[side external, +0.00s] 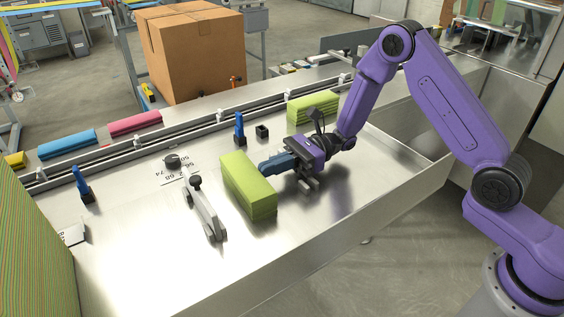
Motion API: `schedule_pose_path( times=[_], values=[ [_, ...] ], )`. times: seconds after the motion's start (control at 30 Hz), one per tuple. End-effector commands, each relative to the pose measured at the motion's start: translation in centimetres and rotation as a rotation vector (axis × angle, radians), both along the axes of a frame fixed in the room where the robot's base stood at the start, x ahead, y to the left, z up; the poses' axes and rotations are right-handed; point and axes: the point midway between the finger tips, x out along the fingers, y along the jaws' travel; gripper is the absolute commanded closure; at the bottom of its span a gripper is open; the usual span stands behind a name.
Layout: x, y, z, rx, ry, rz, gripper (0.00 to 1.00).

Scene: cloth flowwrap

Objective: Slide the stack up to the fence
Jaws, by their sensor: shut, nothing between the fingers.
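The stack (247,186) is a yellow-green block of folded cloth layers lying on the metal table, left of my gripper. The fence (204,205) is a grey metal bar standing on the table further left, with a clear gap between it and the stack. My gripper (264,168) is shut and low over the table, its dark blue fingers pointing left at the right side of the stack. The fingertips are at or very close to that side; I cannot tell whether they touch.
A second green stack (313,107) lies at the back by the rail. Blue clamps (239,128) (81,184) and a small black block (262,132) stand on the table. A tall striped cloth pile (36,255) fills the left front. The table between stack and fence is bare.

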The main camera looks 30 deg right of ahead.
Motion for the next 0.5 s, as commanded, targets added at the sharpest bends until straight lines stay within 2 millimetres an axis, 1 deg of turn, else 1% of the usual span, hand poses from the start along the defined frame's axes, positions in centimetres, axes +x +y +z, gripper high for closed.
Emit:
schedule_pose_path(
  times=[0.03, 0.1, 0.23, 0.37, 0.5],
  values=[
    [-0.1, 1.2, 0.0, 0.000, 0.000, 0.006, 1.00],
    [0.0, 2.7, 0.0, 0.000, 0.000, 0.006, 1.00],
    [0.0, 4.8, 0.0, -0.001, 0.000, 0.004, 1.00],
    [0.1, 5.7, 0.0, 0.000, 0.000, 0.001, 1.00],
    [0.2, 5.9, 0.0, 0.000, 0.000, 0.000, 1.00]
  ],
)
